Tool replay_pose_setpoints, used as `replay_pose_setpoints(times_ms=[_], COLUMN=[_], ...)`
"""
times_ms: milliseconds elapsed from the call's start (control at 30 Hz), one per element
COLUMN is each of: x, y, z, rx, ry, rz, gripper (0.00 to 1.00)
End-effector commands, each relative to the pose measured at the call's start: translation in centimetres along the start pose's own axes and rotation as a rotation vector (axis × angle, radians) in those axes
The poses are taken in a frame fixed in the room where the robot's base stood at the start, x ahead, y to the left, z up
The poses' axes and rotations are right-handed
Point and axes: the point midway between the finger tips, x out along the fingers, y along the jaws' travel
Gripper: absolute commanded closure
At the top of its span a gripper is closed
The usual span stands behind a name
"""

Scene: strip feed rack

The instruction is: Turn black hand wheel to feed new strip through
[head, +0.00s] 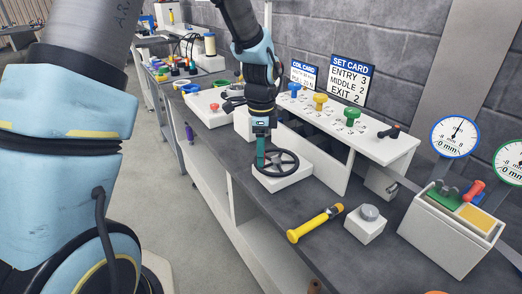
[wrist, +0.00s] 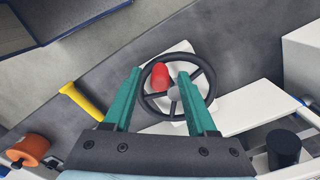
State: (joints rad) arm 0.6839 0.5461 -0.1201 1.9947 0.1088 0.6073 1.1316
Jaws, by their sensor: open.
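The black hand wheel (head: 294,161) has spokes and lies flat on a white block on the grey bench. It also shows in the wrist view (wrist: 212,82), with a grey hub and a red knob (wrist: 160,75) on it. My gripper (head: 260,163) points down over the wheel's left part in the head view. In the wrist view its teal fingers (wrist: 160,72) stand apart on either side of the red knob, with gaps visible. The knob is hidden behind my gripper in the head view. I cannot make out the new strip for certain.
A yellow-handled tool (head: 315,223) and a white block with a grey button (head: 369,213) lie in front. A white stand (head: 398,150) bears green, yellow and blue knobs. A set card (head: 351,79), dials (head: 455,136) and a bin of tools (head: 440,230) are behind and right.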

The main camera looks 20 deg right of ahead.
Motion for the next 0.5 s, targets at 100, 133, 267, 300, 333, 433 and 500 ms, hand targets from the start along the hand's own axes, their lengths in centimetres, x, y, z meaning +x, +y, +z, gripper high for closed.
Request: replay_pose_setpoints(times_ms=[100, 133, 267, 300, 333, 433, 500], x=[0.16, 0.16, 0.15, 0.14, 0.14, 0.13, 0.13], y=[0.0, -0.01, -0.01, -0.01, -0.01, -0.01, -0.02], z=[0.0, 0.0, 0.0, 0.0, 0.0, 0.0, 0.0], rx=[0.0, 0.0, 0.0, -0.001, -0.001, -0.001, -0.001], ry=[0.0, 0.0, 0.0, 0.0, 0.0, 0.0, 0.0], rz=[-0.001, -0.001, -0.001, -0.001, -0.001, -0.001, -0.001], gripper=[0.43, 0.43, 0.43, 0.47, 0.51, 0.62, 0.7])
